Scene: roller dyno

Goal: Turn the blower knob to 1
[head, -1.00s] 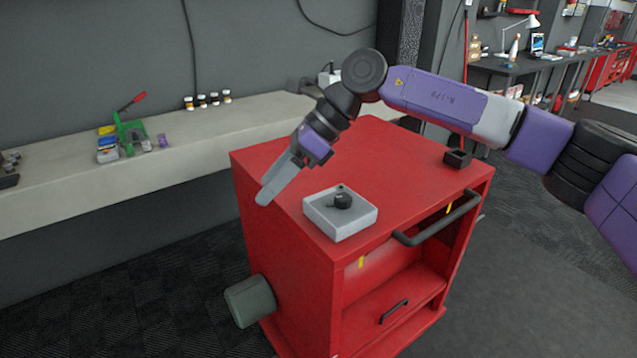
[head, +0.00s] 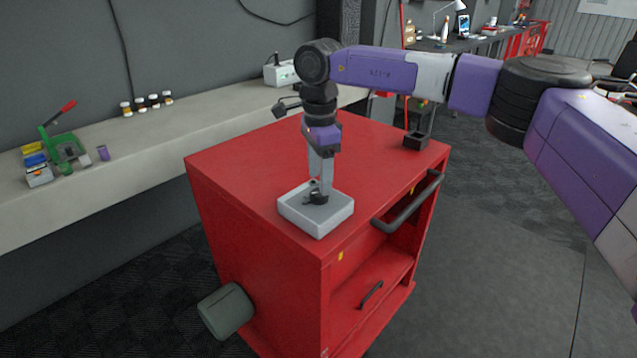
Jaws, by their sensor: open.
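The blower knob (head: 318,198) is a small black knob on top of a light grey control box (head: 297,212). The box sits near the front corner of the red cabinet's top. My gripper (head: 321,192) points straight down over the box, its grey fingers at the knob and partly hiding it. The jaws are open. I cannot tell whether the fingers touch the knob. The knob's pointer direction and any number marks are too small to read.
The red cabinet (head: 245,160) has a dark handle bar (head: 408,205) at its front edge and a small black open box (head: 416,140) at the back right. A grey cylinder (head: 226,310) sticks out of its left side. A bench (head: 150,150) with small items runs along the wall.

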